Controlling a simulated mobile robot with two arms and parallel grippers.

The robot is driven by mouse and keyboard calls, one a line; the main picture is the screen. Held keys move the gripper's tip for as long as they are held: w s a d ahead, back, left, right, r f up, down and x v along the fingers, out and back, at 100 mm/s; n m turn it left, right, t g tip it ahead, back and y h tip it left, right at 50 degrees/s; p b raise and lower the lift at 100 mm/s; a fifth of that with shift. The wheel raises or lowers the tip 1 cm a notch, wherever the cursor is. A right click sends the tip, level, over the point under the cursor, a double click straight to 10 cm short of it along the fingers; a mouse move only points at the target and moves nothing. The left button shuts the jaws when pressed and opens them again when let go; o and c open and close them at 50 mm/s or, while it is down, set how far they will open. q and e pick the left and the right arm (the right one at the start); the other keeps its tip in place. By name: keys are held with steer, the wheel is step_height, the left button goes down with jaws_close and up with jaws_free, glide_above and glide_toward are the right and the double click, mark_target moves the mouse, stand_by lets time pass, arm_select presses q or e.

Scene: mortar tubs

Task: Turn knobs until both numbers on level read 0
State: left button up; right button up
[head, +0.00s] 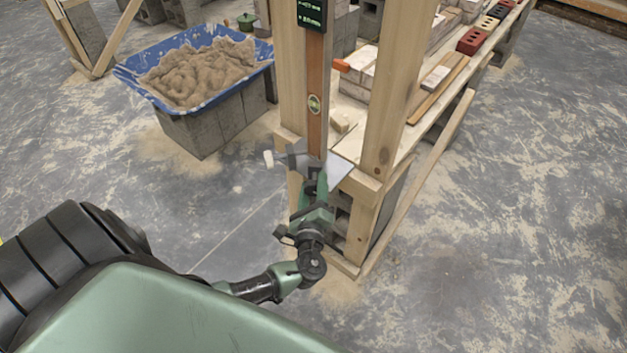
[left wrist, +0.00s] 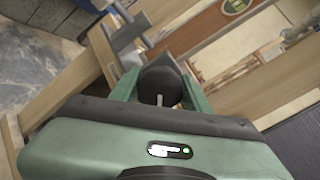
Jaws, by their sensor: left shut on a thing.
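The brown level (head: 315,70) stands upright against a wooden post. Its black display (head: 312,14) shows green digits too small to read, and the top edge cuts it off. A round bubble vial (head: 314,104) sits lower down and also shows in the left wrist view (left wrist: 236,6). A grey bracket with a pale-tipped knob (head: 268,159) juts out left at the level's foot. My left gripper (head: 314,183) is just below that foot. In the left wrist view its green fingers (left wrist: 158,88) are shut on a dark round knob (left wrist: 160,72). My right gripper is out of view.
A blue tub of mortar (head: 195,72) rests on grey blocks at the left. Wooden posts (head: 398,95) and a plank shelf with bricks (head: 475,38) stand close at the right. The concrete floor is open at the far right.

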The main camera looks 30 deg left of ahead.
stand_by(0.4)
arm_select(q)
steer(key=o, duration=1.3)
steer(key=shift+s+d, duration=0.1)
steer(key=b+v, duration=0.1)
steer(key=v, duration=0.6)
steer(key=shift+s+d, duration=0.2)
steer(key=shift+s, duration=0.05)
